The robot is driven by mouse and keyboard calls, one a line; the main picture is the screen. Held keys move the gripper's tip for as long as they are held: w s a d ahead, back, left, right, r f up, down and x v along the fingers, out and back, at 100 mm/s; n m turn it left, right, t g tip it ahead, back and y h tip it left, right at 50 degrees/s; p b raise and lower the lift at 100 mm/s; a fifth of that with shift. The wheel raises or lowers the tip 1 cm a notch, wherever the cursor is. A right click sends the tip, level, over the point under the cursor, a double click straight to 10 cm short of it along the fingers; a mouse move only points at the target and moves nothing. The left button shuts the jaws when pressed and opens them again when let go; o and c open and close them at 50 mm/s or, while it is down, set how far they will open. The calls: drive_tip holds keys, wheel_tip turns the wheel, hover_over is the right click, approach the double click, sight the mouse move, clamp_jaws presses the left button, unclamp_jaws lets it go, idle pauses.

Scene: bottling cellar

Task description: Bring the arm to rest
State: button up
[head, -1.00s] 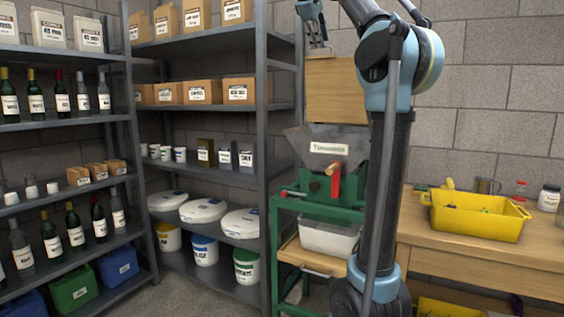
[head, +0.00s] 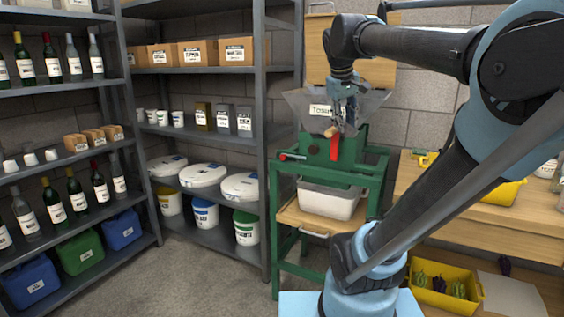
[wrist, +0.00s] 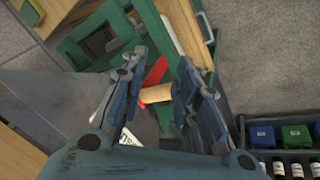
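My gripper (head: 343,118) hangs from my bent arm in front of the grey hopper of the green-framed machine (head: 345,172). In the wrist view my gripper (wrist: 164,60) has its two blue-grey fingers spread apart. A tan wooden handle (wrist: 155,93) shows in the gap beyond the fingers, beside a red bar. In the head view the handle (head: 331,132) is just below the fingertips, above the machine's red crank arm (head: 335,148). I cannot tell whether a finger touches it. Nothing is held between the fingers.
A white bin (head: 328,201) sits under the machine. Shelving (head: 262,130) with tubs, boxes and bottles stands at the left. A wooden workbench (head: 500,220) is at the right, with a yellow crate (head: 445,296) of vegetables below it. The floor between shelves and machine is clear.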

drive_tip(key=s+f+m, duration=0.1)
drive_tip(key=s+f, duration=0.4)
drive_tip(key=f, duration=0.5)
drive_tip(key=s+f+m+g+y, duration=0.1)
drive_tip(key=s+f, duration=0.5)
drive_tip(key=f, duration=0.4)
drive_tip(key=s+f+m+y, duration=0.1)
drive_tip(key=s+f+m, duration=0.1)
drive_tip(key=s+f, duration=0.4)
wheel_tip(320, 180, down, 4)
drive_tip(key=shift+a+f+g, duration=0.2)
drive_tip(key=shift+a+g, duration=0.1)
drive_tip(key=shift+a, duration=0.1)
drive_tip(key=shift+w+f, duration=0.2)
drive_tip(key=shift+w, duration=0.2)
